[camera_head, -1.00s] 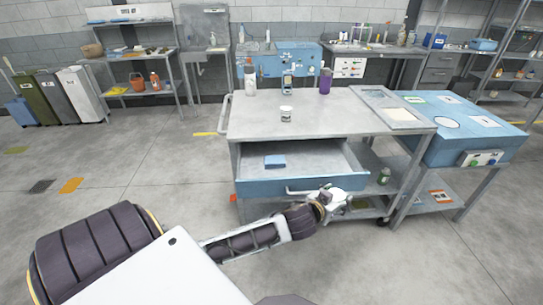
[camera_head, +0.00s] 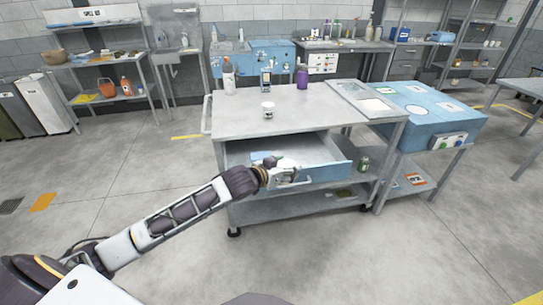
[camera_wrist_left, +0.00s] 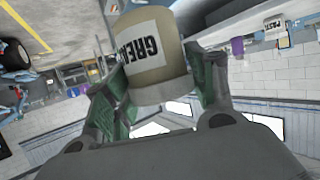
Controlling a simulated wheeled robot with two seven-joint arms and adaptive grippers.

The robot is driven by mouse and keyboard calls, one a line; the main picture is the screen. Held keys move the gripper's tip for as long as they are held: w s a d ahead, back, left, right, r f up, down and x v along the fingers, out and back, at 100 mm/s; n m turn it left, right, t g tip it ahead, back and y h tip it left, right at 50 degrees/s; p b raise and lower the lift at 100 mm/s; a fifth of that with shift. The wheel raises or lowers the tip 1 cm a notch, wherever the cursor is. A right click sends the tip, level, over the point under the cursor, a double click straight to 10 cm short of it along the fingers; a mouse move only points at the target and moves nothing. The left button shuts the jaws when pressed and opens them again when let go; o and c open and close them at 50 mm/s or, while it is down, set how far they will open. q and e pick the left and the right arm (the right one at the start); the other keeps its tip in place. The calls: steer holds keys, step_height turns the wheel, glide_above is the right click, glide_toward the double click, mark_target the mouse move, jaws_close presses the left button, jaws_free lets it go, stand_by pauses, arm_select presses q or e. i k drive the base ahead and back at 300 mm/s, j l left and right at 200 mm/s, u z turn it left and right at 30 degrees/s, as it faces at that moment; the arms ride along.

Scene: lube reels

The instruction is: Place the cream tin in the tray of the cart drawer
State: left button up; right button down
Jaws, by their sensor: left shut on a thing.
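My left gripper (camera_head: 288,168) is at the front of the open cart drawer, by its blue front panel (camera_head: 328,172). It is shut on the cream tin (camera_wrist_left: 160,50), whose "GREA..." label reads upside down in the left wrist view, between the green-padded fingers (camera_wrist_left: 165,85). In the head view the tin is too small to tell apart from the gripper. The drawer's grey tray (camera_head: 312,149) is visible behind the gripper. A blue item (camera_head: 262,156) in it is partly hidden by my gripper. My right gripper is not in view.
The cart top (camera_head: 235,118) holds a small white labelled tub (camera_head: 268,110), a white bottle (camera_head: 229,79) and a purple bottle (camera_head: 302,77). A blue-topped bench (camera_head: 425,115) stands close at right.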

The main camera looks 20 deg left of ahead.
mark_target(307, 164)
steer(key=i, duration=0.95)
